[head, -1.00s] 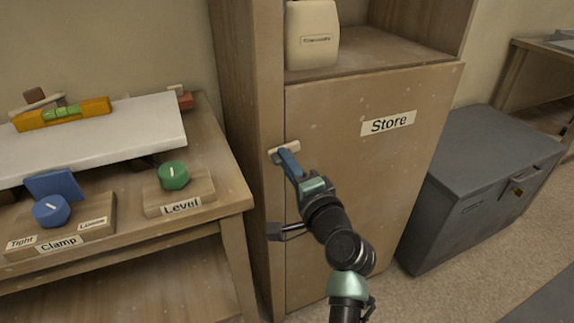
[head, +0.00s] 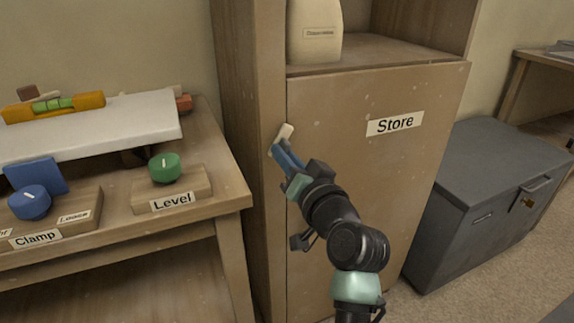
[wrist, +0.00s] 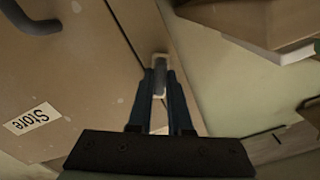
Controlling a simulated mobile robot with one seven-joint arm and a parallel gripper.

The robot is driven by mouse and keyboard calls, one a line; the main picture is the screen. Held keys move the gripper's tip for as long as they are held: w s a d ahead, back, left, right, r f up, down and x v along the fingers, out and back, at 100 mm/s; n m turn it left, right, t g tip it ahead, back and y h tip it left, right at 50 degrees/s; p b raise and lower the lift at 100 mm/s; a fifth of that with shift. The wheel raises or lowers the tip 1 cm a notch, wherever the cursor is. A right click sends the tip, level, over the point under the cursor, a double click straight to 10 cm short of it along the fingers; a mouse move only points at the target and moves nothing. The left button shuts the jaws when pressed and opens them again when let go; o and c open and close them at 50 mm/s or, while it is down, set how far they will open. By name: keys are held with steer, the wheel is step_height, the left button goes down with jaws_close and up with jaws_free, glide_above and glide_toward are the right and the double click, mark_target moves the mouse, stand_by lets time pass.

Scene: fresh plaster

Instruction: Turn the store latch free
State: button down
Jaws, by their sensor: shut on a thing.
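The store latch (head: 286,131) is a small cream bar on the left edge of the cabinet's Store door (head: 375,170). It stands steeply tilted, its upper end leaning right. My gripper (head: 279,151) is shut on the latch, with blue fingers on both sides of it, and hides its lower part. In the wrist view, the latch (wrist: 160,62) shows between my two fingertips (wrist: 160,76), at the seam between door and frame. The door looks closed. Its dark handle (head: 300,241) is low on the left side, partly beside my arm.
A bench at left carries a blue Clamp knob (head: 29,203), a green Level knob (head: 164,168), a white board (head: 110,125) and an orange spirit level (head: 53,107). A cream container (head: 315,38) stands on the shelf above the door. A grey chest (head: 485,200) stands at right.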

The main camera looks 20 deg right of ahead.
steer(key=n+b, duration=0.1)
steer(key=n, duration=0.1)
steer(key=n+b, duration=0.1)
steer(key=n, duration=0.1)
steer(key=n+b, duration=0.1)
steer(key=shift+a+n, duration=0.25)
steer(key=shift+n, duration=0.15)
stand_by(0.4)
steer(key=c, duration=0.8)
jaws_free()
steer(key=shift+r, duration=0.1)
steer(key=shift+c, duration=0.2)
steer(key=shift+s, duration=0.1)
steer(key=s+p, duration=0.2)
steer(key=s, duration=1.1)
steer(key=shift+d, duration=0.15)
steer(key=shift+w, duration=0.1)
